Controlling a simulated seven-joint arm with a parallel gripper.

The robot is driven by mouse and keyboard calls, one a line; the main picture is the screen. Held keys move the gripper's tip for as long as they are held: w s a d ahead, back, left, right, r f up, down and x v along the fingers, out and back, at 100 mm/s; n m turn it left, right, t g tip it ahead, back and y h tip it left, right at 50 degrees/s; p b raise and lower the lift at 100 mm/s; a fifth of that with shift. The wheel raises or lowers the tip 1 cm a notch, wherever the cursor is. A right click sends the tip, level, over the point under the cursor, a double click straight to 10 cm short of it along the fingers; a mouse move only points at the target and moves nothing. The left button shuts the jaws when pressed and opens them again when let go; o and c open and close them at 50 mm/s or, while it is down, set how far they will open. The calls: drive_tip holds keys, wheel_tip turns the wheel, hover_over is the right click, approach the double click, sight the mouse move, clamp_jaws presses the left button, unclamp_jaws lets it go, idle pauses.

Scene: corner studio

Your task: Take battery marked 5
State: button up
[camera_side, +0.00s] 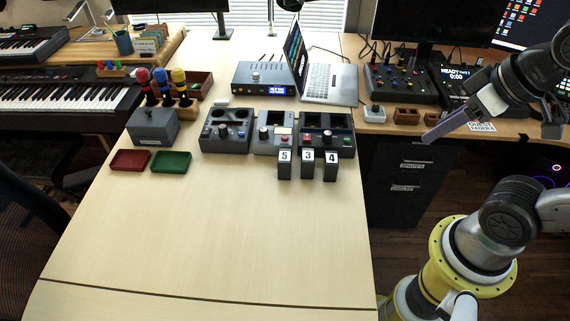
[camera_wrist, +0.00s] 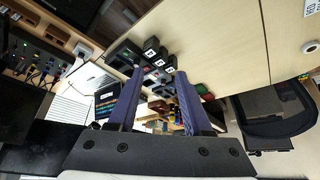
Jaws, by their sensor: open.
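The battery marked 5 (camera_side: 285,168) is a dark upright block with a white label. It stands on the table at the left end of a short row, beside battery 3 (camera_side: 306,169) and battery 4 (camera_side: 330,171). In the wrist view the row shows small beyond the fingertips; the block nearest the trays appears to be battery 5 (camera_wrist: 171,61), its digit too small to read. My gripper (camera_side: 430,137) is open and empty, raised at the right, well away from the batteries. Its two purple fingers show apart in the wrist view (camera_wrist: 157,82).
Dark device boxes (camera_side: 226,131) stand close behind the batteries. A red tray (camera_side: 130,161) and a green tray (camera_side: 171,162) lie to the left. A laptop (camera_side: 331,82) stands farther back. The table's front (camera_side: 220,240) is clear.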

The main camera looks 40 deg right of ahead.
drive_tip(key=o, duration=0.8)
